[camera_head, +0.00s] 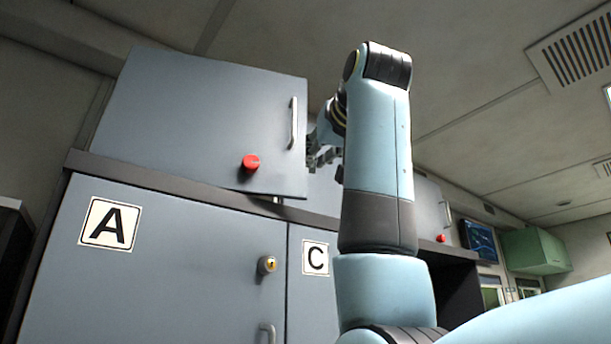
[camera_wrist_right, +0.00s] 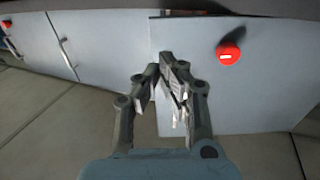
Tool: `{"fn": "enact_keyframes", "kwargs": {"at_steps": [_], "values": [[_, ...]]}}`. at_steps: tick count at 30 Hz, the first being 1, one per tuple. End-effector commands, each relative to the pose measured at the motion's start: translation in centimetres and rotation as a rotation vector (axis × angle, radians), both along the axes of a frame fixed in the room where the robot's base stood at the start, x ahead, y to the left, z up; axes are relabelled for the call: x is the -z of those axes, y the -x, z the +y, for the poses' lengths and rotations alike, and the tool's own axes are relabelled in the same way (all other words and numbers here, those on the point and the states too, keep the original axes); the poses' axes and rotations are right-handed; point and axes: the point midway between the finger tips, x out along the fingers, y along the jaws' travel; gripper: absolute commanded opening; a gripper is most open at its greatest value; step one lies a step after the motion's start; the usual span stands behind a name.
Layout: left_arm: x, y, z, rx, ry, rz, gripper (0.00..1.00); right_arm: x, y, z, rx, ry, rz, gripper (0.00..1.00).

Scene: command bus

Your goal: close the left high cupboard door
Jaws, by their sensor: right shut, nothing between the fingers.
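The left high cupboard door (camera_head: 200,115) is a grey panel above the door marked A, with a red round knob (camera_head: 250,163) and an upright metal handle (camera_head: 293,122). Its lower right corner juts over the dark ledge, so it looks ajar. My right gripper (camera_head: 318,158) is at the door's right edge, partly behind my own arm. In the right wrist view, the gripper (camera_wrist_right: 164,72) is shut and empty, with its fingertips in front of the door's edge. The door (camera_wrist_right: 265,95) and its red knob (camera_wrist_right: 228,55) show there too. Whether the fingers touch the door cannot be told. My left gripper is out of view.
Below are the grey doors marked A (camera_head: 150,270) and C (camera_head: 312,290), with a dark ledge (camera_head: 130,172) above them. More high cupboards with handles (camera_wrist_right: 67,53) continue alongside. A green box (camera_head: 536,251) hangs at the far right. The ceiling is close above.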

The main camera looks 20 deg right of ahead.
Motion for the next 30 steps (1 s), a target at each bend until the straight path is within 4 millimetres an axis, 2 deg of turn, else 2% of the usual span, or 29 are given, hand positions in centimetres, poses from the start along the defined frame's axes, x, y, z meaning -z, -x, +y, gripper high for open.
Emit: {"fn": "enact_keyframes", "kwargs": {"at_steps": [1, 6, 12, 18, 30], "values": [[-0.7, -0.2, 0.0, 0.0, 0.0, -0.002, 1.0, -0.2, -1.2, 0.0, 0.001, 0.002, 0.006, 0.0], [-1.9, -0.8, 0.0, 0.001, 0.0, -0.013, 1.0, -0.2, -4.9, 0.0, 0.001, 0.002, 0.005, 0.0], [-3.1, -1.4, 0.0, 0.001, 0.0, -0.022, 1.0, -0.2, -8.0, -0.1, 0.001, 0.002, 0.003, 0.0], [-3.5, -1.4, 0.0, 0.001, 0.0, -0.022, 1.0, 0.0, -9.3, 0.0, 0.0, 0.001, 0.001, 0.0], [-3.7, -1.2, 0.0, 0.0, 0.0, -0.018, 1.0, 0.0, -9.7, 0.0, -0.005, 0.003, 0.002, 0.0]]}}
